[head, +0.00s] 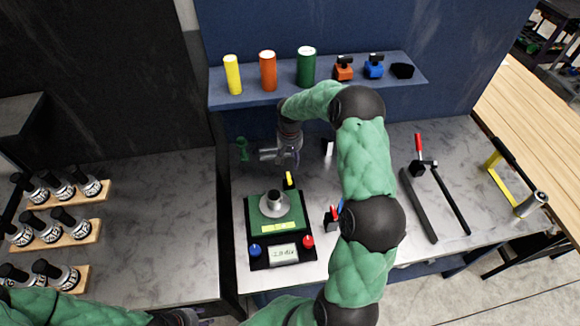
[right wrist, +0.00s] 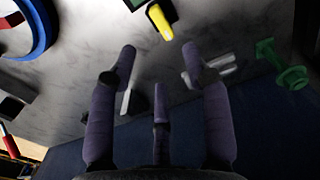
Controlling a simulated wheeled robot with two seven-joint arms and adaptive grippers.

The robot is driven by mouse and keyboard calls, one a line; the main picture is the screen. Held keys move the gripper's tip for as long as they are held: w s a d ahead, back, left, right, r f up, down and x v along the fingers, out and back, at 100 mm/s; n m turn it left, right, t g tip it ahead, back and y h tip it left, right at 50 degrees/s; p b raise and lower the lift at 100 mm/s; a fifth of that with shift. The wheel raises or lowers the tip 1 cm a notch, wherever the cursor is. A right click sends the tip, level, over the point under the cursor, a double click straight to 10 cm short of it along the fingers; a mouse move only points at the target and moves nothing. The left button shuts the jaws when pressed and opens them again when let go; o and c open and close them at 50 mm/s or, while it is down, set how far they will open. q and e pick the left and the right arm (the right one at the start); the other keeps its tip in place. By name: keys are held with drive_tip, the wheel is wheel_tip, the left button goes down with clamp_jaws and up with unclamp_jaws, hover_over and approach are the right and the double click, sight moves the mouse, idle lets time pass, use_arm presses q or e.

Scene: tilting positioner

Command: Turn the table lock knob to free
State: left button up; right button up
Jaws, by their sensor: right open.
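A small black knob with a yellow bar (head: 288,180) stands just behind the green-topped positioner (head: 268,228); no label shows that it is the lock knob. In the right wrist view the yellow-barred knob (right wrist: 160,20) lies beyond the fingertips, between their directions. My right gripper (head: 286,160) is just behind this knob, with fingers spread in the right wrist view (right wrist: 158,65) and nothing between them. A gap shows between fingers and knob. My left gripper (head: 190,318) barely shows at the bottom edge; its fingers are out of sight.
The positioner's black base (head: 250,218) carries a blue knob (head: 255,250) and a red knob (head: 308,241). A red-topped black part (head: 332,218) stands right of it, beside my arm. A green part (head: 242,148) is left of my right gripper. A blue shelf (head: 220,97) lies behind.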

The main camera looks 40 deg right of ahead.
wheel_tip(320, 180, up, 2)
idle(0.7)
